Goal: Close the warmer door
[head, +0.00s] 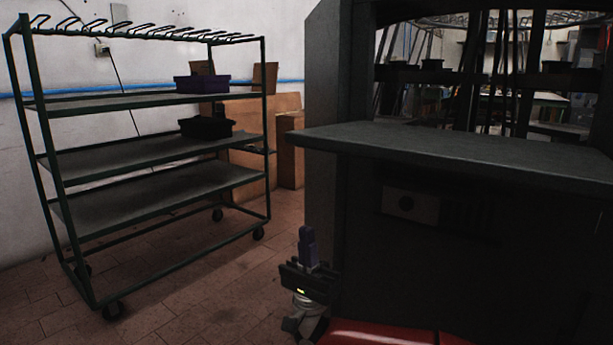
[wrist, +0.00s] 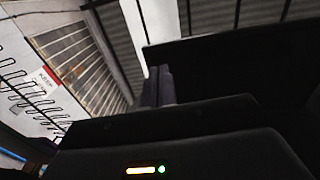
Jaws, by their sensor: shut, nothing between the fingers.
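A large dark machine (head: 325,120) fills the right side of the head view. A flat dark panel (head: 450,150) juts out level from its front. It may be the lowered warmer door, but I cannot tell for sure; no other door shows clearly. My gripper (head: 307,240) points upward, below the panel's left end and close to the machine's front. Its fingers are shut and empty. In the wrist view my fingertips (wrist: 158,75) point up next to a dark flat surface (wrist: 240,60), likely the panel's underside. Contact cannot be made out.
A green wheeled rack (head: 160,150) stands at the left, holding a purple bin (head: 202,85) and a black bin (head: 206,127). Cardboard boxes (head: 290,150) stand behind it. The tiled floor (head: 210,280) between rack and machine is clear.

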